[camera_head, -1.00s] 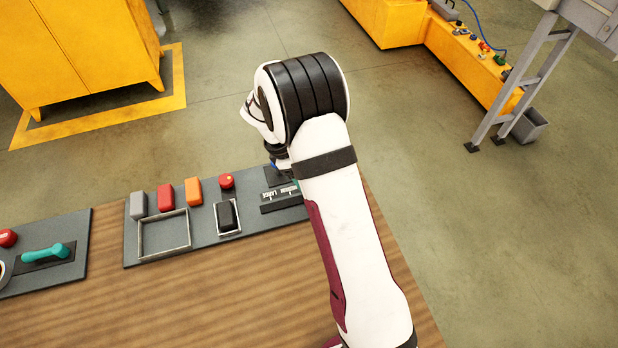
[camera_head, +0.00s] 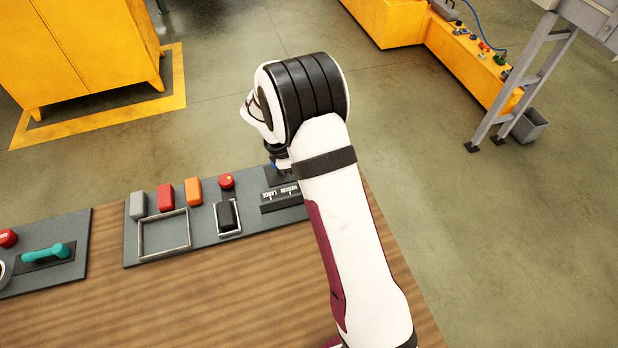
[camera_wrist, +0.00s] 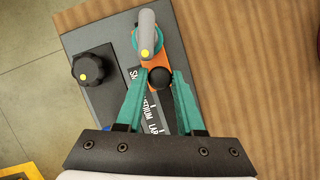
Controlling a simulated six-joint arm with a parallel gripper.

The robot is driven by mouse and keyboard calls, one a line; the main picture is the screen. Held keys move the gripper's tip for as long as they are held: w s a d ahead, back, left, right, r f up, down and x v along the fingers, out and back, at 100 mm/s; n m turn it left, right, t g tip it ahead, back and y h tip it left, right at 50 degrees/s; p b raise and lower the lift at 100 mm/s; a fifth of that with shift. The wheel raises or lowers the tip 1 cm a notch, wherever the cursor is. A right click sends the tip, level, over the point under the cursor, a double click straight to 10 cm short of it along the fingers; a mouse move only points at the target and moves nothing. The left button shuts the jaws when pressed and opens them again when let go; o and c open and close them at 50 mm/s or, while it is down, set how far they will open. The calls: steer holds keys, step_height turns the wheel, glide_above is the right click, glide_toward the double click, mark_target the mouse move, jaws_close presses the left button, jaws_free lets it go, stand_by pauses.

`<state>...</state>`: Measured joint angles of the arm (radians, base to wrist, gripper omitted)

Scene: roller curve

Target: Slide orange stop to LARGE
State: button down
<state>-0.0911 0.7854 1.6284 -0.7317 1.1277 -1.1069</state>
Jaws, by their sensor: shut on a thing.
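In the wrist view, the orange stop (camera_wrist: 155,65) with its round black knob (camera_wrist: 160,78) sits near the SMALL end of the size scale (camera_wrist: 147,108). Part of the SMALL label is covered. The MEDIUM and LARGE labels lie nearer the wrist along the scale, clear of the stop. My gripper (camera_wrist: 162,77) has its two teal fingers closed on the knob, one on each side. In the head view the scale (camera_head: 281,198) shows LARGE and MEDIUM, while my arm hides the stop and fingertips.
A grey and teal lever (camera_wrist: 147,38) stands just past the stop. A black dial (camera_wrist: 93,68) is left of the scale. The head view shows a black rocker (camera_head: 227,215), a red button (camera_head: 226,181) and an empty framed tray (camera_head: 141,240) left of the scale.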

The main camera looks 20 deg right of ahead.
stand_by(0.7)
glide_above(268, 207)
steer(key=shift+a, duration=0.1)
steer(key=c, duration=0.5)
jaws_free()
steer(key=shift+c, duration=0.2)
steer(key=v, duration=1.5)
steer(key=shift+a+r, duration=0.2)
steer(key=shift+r, duration=0.15)
steer(key=shift+w, duration=0.1)
